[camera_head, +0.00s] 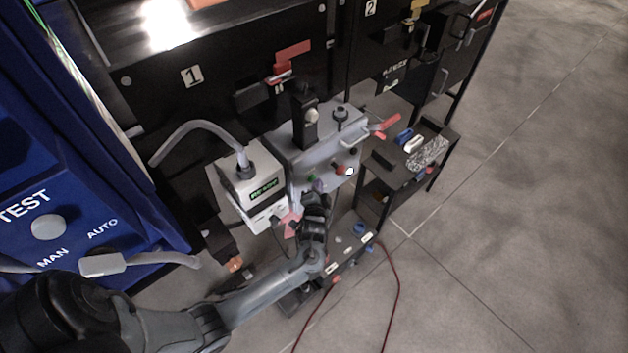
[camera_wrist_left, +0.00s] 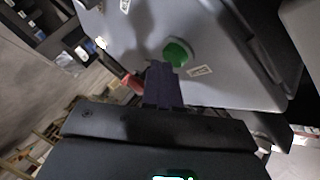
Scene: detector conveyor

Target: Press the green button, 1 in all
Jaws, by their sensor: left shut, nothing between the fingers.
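The green button (camera_wrist_left: 177,53) is a round dome on a grey panel in the left wrist view. My left gripper (camera_wrist_left: 162,70) is shut and empty, its dark purple fingers pointing at the panel with the tips just below the button's lower left edge. I cannot tell whether the tips touch the button. In the head view my left gripper (camera_head: 318,187) is at the front face of the grey control box (camera_head: 300,152); the button is hardly discernible there. My right gripper is not in view.
A white device with a green display (camera_head: 264,191) stands left of the control box. A red knob (camera_head: 339,168) and a red-handled lever (camera_head: 385,127) are on the box's right. A blue panel (camera_head: 60,200) fills the left. Open floor (camera_head: 500,230) lies right.

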